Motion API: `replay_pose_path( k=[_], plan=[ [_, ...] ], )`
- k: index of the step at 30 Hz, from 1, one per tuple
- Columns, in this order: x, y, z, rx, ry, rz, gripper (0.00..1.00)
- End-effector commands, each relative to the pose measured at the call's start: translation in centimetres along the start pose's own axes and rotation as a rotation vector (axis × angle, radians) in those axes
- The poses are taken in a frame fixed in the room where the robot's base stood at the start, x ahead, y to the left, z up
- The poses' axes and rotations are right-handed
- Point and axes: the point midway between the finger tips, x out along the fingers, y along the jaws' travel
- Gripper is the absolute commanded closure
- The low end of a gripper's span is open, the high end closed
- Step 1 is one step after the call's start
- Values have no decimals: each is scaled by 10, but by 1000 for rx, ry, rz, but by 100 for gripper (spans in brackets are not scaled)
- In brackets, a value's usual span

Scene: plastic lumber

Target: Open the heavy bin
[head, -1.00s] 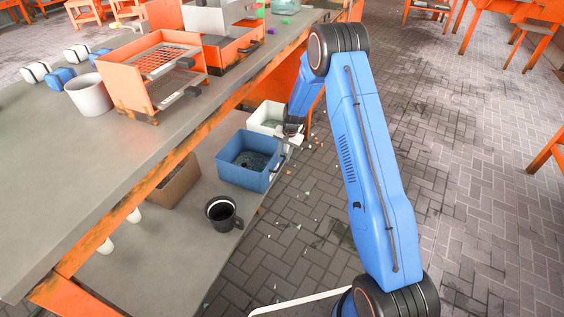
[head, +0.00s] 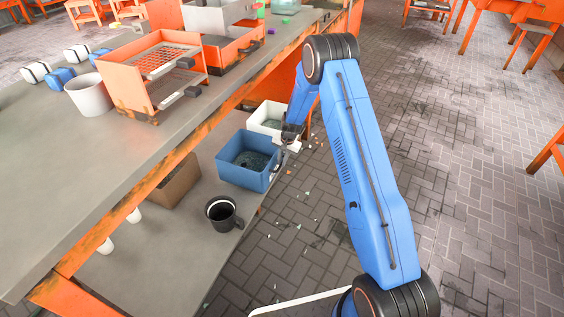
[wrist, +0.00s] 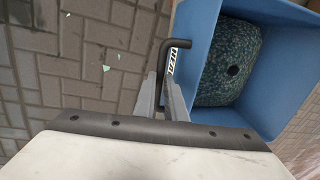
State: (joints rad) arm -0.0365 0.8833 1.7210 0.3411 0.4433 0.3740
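The heavy bin is a blue open-topped box (head: 231,172) on the lower shelf, second from the back. In the wrist view the blue bin (wrist: 205,50) fills the upper right, with a dark speckled lump inside. A label showing part of the word "HEAVY" (wrist: 171,62) is on its front wall, partly covered. A black bar handle (wrist: 164,52) stands out from that wall. My gripper (wrist: 162,88) is at this handle, its two grey fingers close on either side of the bar, and looks shut on it. It also shows small in the head view (head: 284,142).
A white bin (head: 264,120) stands just behind the blue one, and a brown box (head: 178,186) stands nearer. A black mug (head: 222,213) sits near the shelf edge. The worktop (head: 120,155) overhangs the shelf. The brick floor (head: 300,240) in front is open, with small scraps.

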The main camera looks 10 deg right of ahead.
Motion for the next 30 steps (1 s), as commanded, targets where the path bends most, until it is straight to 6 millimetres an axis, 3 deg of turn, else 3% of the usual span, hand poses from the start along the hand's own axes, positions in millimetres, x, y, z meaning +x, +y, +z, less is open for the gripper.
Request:
replay_pose_path(
  k=[5,11,24,30],
  plan=[
    [-1,4,0,1,0,0,100],
    [-6,28,-1,4,0,0,100],
    [-25,133,-2,5,0,0,100],
    [-33,172,-3,4,2,0,100]
  ],
)
